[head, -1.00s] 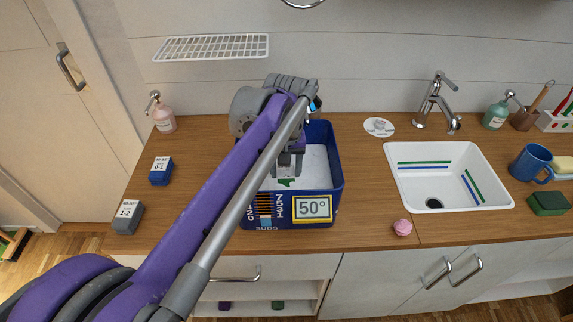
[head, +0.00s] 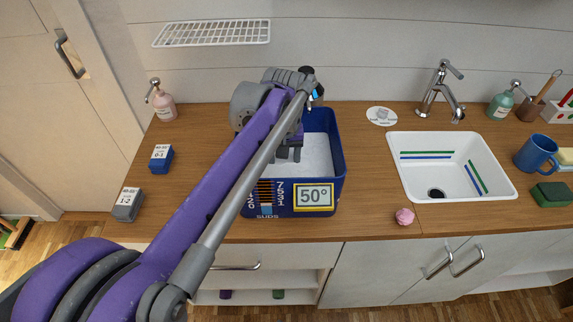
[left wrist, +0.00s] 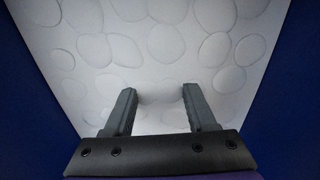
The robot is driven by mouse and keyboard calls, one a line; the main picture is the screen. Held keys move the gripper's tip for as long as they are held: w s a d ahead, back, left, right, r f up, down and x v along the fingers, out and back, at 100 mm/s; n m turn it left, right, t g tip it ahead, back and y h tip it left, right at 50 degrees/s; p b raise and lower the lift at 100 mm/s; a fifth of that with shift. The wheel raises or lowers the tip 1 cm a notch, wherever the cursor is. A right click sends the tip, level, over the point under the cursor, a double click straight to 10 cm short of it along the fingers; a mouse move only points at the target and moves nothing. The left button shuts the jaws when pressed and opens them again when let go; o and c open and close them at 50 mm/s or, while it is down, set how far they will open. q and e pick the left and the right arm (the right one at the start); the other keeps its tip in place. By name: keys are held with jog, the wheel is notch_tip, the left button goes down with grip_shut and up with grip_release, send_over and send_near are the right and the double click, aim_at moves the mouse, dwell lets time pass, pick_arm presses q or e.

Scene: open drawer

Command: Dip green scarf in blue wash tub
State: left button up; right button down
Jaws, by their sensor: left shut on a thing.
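The blue wash tub (head: 338,165) stands on the wooden counter, full of white suds, with a "50°" label on its front. My left gripper (head: 288,158) is inside the tub, its fingertips down at the suds. In the left wrist view the two fingers (left wrist: 160,97) point into the bubbly white suds between the blue walls. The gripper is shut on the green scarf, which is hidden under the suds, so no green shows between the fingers. My right gripper is not in view.
A white sink (head: 452,203) with a tap (head: 440,95) is right of the tub. A pink ball (head: 404,216) lies near the counter's front edge. Blue (head: 161,158) and grey (head: 128,204) blocks sit at the left. A wire rack (head: 212,33) is on the wall above.

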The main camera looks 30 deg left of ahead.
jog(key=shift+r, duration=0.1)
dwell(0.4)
pick_arm(q)
jog(key=shift+s+d, duration=0.1)
jog(key=shift+d, duration=0.35)
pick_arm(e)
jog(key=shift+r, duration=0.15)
pick_arm(q)
jog(key=shift+s+d+p, duration=0.1)
jog(key=shift+d+p, duration=0.3)
jog(key=shift+d, duration=0.15)
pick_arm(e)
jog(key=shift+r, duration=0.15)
pick_arm(q)
jog(key=shift+a, duration=0.15)
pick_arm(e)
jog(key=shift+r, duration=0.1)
pick_arm(q)
jog(key=shift+a, duration=0.4)
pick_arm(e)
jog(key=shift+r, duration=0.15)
